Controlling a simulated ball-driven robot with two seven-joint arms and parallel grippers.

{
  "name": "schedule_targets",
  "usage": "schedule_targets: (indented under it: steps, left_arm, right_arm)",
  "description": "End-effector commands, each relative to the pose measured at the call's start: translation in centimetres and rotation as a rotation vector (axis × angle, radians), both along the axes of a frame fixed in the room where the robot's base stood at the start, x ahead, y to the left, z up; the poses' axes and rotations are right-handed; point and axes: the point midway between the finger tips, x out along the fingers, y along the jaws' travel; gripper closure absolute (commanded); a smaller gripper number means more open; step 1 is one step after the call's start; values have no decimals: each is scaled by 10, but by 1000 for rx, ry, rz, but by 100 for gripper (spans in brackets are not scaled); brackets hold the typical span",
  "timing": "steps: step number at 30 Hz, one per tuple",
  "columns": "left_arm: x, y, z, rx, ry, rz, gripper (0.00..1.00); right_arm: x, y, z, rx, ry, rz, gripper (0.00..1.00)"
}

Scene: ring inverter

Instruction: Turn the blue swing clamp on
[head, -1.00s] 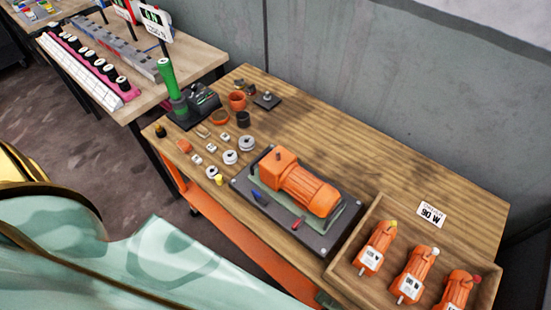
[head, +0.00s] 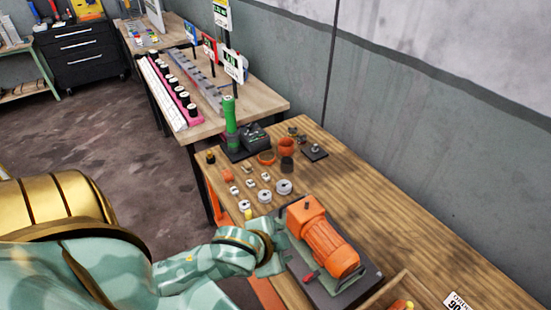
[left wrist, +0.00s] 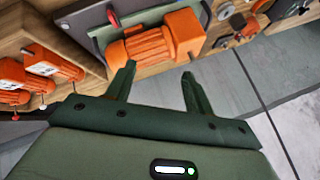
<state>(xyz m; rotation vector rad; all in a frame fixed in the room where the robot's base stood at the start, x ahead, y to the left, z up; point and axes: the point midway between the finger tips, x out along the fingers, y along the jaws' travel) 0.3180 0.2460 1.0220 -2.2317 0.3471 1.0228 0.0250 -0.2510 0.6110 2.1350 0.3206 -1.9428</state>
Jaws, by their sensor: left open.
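An orange motor (head: 322,240) lies on a dark fixture plate (head: 335,292) on the wooden bench. A red clamp handle (head: 310,277) shows at the plate's near edge. The blue swing clamp cannot be made out now; my left arm covers that side of the plate in the head view. My left gripper (left wrist: 158,72) is open and empty, its two dark green fingers apart. In the left wrist view the motor (left wrist: 155,45) and the red handle (left wrist: 112,17) lie beyond the fingers, with no contact visible. My right gripper is not in view.
A tray (head: 395,290) with more orange motors (left wrist: 45,65) stands beside the plate. Several metal rings (head: 284,187) and small parts lie on the bench, near a green cylinder (head: 231,115) on a dark stand. The bench's back right is clear.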

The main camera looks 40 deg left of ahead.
Motion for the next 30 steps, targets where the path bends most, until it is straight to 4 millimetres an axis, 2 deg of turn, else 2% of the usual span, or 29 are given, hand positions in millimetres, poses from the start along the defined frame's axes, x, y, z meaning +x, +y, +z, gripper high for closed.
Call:
schedule_targets:
  steps: [5,8,12,15,18,23,30]
  left_arm:
    - [15,0,-8,-143,76,-51,47]
    - [18,19,-13,-217,166,-7,47]
    - [20,63,-11,-292,284,144,47]
    - [20,88,-6,-328,328,246,47]
    - [20,101,-4,-347,348,306,47]
    - [25,102,-20,-358,356,327,47]
    - [47,95,-76,-357,356,324,47]
  right_arm:
    - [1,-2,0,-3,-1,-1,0]
    - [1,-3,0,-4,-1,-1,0]
    - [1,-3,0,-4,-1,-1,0]
    - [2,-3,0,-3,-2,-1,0]
    - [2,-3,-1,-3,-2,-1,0]
    - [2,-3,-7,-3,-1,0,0]
    - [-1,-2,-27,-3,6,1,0]
